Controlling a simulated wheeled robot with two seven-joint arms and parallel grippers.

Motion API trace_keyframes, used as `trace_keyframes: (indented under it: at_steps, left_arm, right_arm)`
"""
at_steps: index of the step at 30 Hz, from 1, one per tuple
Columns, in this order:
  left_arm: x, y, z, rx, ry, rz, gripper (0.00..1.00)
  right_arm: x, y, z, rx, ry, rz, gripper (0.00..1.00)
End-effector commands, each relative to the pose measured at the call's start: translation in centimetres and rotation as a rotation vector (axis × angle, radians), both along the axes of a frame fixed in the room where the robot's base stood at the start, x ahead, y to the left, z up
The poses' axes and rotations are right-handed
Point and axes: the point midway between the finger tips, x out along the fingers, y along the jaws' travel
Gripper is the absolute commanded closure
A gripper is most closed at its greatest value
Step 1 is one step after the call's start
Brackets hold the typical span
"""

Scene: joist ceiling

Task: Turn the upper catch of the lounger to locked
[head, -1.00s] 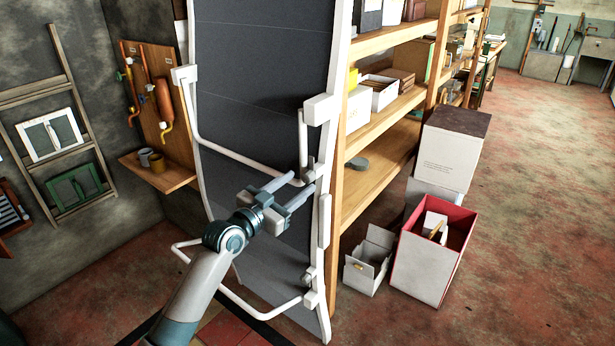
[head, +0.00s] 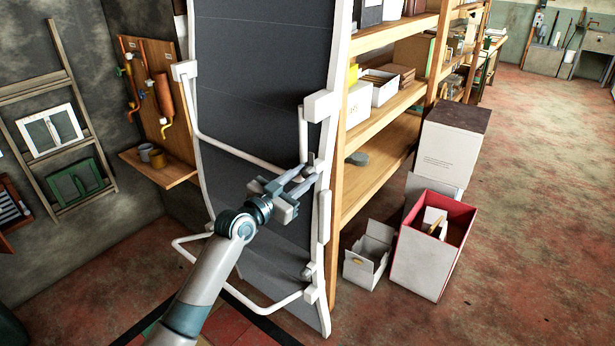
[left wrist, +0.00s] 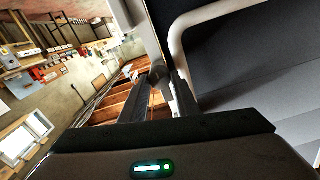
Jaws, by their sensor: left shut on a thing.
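The lounger stands upright on end, with a white tube frame (head: 342,60) and dark grey fabric (head: 265,60). Its upper catch (head: 311,158) is a small grey piece on the right side rail, by the bend of the white arm tube. My left gripper (head: 307,174) reaches it from the lower left and is shut on it. In the left wrist view the upper catch (left wrist: 158,70) shows between the fingertips, partly covered by them. A similar lower catch (head: 307,271) sits further down the same rail, clear of the gripper. My right gripper is out of view.
A wooden shelf unit (head: 385,148) stands close behind the lounger's right edge. An open white box (head: 368,256) and a red-lined box (head: 425,262) stand on the floor to the right. A pegboard with a ledge (head: 157,170) is at left. Floor at far right is clear.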

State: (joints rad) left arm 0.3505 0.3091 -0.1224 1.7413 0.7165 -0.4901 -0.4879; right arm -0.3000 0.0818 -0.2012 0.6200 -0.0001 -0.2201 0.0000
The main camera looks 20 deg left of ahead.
Motion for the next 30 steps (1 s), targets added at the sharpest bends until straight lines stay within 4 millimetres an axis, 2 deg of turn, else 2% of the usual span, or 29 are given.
trace_keyframes:
  at_steps: [14,30]
  left_arm:
    - [0.0,-0.2,0.0,-0.139,0.054,-0.002,0.94]
    - [-0.1,-0.3,0.0,-0.585,0.217,-0.004,0.94]
  right_arm:
    - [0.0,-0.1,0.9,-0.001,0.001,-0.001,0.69]
    - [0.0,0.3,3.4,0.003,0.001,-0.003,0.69]
